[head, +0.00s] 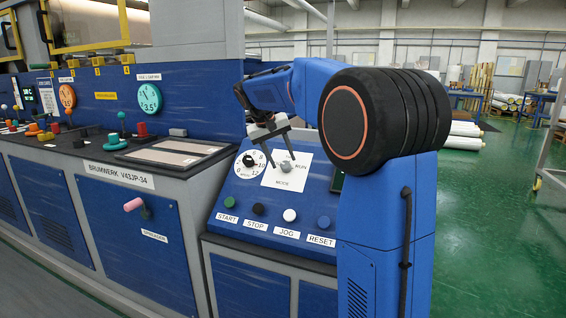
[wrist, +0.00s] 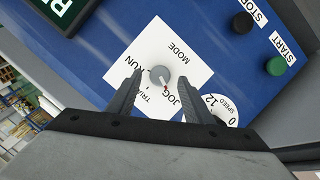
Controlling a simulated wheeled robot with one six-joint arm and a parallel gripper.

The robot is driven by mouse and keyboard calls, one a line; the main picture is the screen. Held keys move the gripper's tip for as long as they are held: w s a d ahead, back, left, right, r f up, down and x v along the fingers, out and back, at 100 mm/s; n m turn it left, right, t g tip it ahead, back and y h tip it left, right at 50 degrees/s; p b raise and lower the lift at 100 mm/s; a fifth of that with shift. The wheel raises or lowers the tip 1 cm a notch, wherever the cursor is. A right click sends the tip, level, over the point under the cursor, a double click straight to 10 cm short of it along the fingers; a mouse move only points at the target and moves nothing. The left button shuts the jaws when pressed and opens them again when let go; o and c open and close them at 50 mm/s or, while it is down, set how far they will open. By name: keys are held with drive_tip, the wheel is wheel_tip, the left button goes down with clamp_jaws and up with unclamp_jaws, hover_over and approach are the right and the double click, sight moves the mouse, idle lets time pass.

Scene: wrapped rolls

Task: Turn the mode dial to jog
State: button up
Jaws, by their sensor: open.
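The mode dial is a round grey knob (wrist: 159,75) on a white label plate (wrist: 183,62) marked MODE, RUN, JOG and a partly hidden third word. Its small red-tipped pointer is directed toward the gap between JOG and the third word; I cannot tell that it is exactly at either. The knob also shows on the sloped blue panel in the head view (head: 286,166). My gripper (head: 282,163) is open, with its fingertips on either side of the knob in the wrist view (wrist: 160,76). Whether the fingers touch the knob cannot be told.
A speed dial (head: 249,161) sits left of the plate. Below are the green START button (head: 229,202), black STOP button (head: 258,209), white JOG button (head: 289,215) and blue RESET button (head: 323,222). A dark screen (wrist: 66,12) borders the panel. Green floor lies open at right.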

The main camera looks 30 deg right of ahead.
drive_tip(key=v, duration=1.5)
drive_tip(key=shift+s, duration=0.15)
drive_tip(key=s+a+f+n+t+y, duration=0.1)
drive_tip(key=s+a+f, duration=0.2)
drive_tip(key=s+f, duration=0.7)
drive_tip(key=s+a+f+n+t+y, duration=0.1)
drive_tip(key=s+a+f+y, duration=0.1)
drive_tip(key=s+f, duration=0.8)
drive_tip(key=s+a+f+n+t+y, duration=0.1)
drive_tip(key=s+a+f, duration=0.4)
drive_tip(key=s+f, duration=0.6)
drive_tip(key=s+n+y, duration=0.1)
drive_tip(key=s, duration=0.5)
drive_tip(key=shift+s, duration=0.15)
